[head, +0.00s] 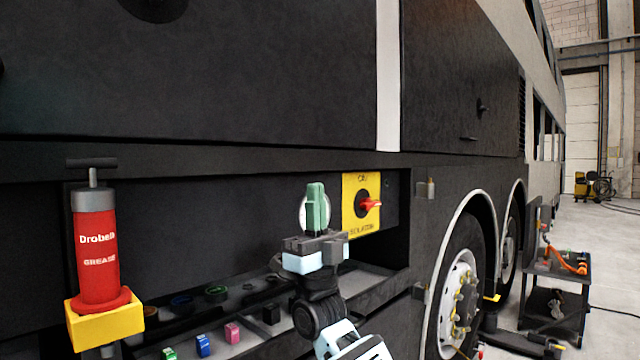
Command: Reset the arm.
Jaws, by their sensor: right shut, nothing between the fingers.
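My right arm comes in from the bottom centre. My right gripper (317,196) has pale green fingers, shut together with nothing between them. It points up and away in front of the open bay in the dark coach side (240,80). A yellow isolator plate (361,232) with a red rotary handle (370,205) is just right of the gripper, with a gap between the fingers and the handle. A round pale disc behind the fingers is mostly hidden. My left gripper is not in view.
Small green, blue and pink blocks (232,333) sit along the bay's front ledge. A coach wheel (460,305) and a dark cart (556,275) are at right. Open floor lies beyond.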

